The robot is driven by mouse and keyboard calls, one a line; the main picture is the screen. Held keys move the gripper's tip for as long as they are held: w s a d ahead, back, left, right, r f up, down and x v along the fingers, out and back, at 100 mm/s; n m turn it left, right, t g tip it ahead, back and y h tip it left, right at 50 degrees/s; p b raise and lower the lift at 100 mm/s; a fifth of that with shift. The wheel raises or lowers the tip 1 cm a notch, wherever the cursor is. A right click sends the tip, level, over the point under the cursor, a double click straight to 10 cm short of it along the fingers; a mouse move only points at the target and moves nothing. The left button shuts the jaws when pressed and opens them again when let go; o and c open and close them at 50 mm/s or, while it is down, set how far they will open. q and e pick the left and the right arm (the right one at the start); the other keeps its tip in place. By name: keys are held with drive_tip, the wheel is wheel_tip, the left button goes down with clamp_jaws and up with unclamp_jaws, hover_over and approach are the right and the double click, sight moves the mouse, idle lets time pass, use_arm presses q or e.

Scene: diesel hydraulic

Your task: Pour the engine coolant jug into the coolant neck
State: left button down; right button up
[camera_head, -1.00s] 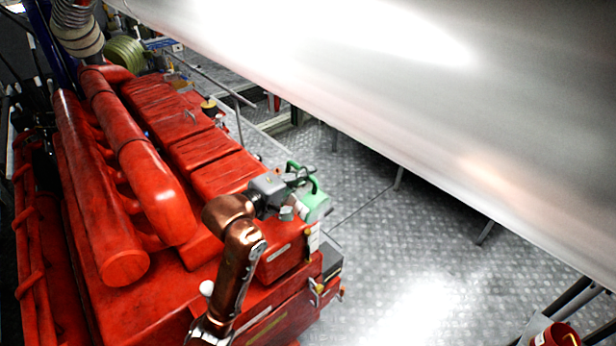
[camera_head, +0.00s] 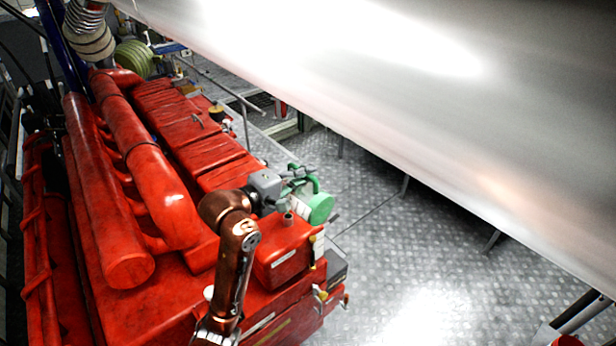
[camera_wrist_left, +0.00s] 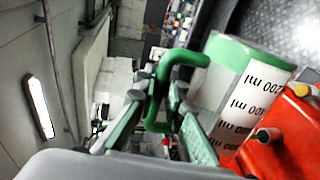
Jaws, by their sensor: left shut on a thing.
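My left gripper (camera_head: 298,176) is shut on the green handle of the engine coolant jug (camera_head: 319,209). The jug is tipped far over, its round green end facing right in the head view. In the left wrist view, the fingers (camera_wrist_left: 165,110) are on either side of the green handle, and the jug's pale body (camera_wrist_left: 228,82) with a white volume label shows beside them. A short pipe stub, apparently the coolant neck (camera_head: 288,218), stands on the red engine just below the jug. The jug's mouth is hidden, and no liquid shows.
The red engine (camera_head: 130,290) fills the left side, with thick pipes along its top. A large shiny metal cylinder (camera_head: 400,70) hangs across the upper right. A handrail (camera_head: 215,78) runs behind the engine. The patterned metal floor (camera_head: 410,260) at right is clear.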

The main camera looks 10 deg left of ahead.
sight(294, 165)
use_arm(q)
drive_tip(key=shift+w+a+r+n, duration=0.25)
drive_tip(key=shift+a+n, duration=0.05)
drive_tip(key=shift+a, duration=0.1)
drive_tip(key=shift+w+a+r+n, duration=0.25)
drive_tip(key=shift+w+a+n, duration=0.05)
drive_tip(key=shift+a, duration=0.2)
drive_tip(key=shift+w+a, duration=0.15)
drive_tip(key=shift+a, duration=0.1)
drive_tip(key=shift+w+a+r+n+g+h, duration=0.3)
drive_tip(key=shift+w+a+n, duration=0.15)
drive_tip(key=shift+a+n, duration=0.3)
idle(2.8)
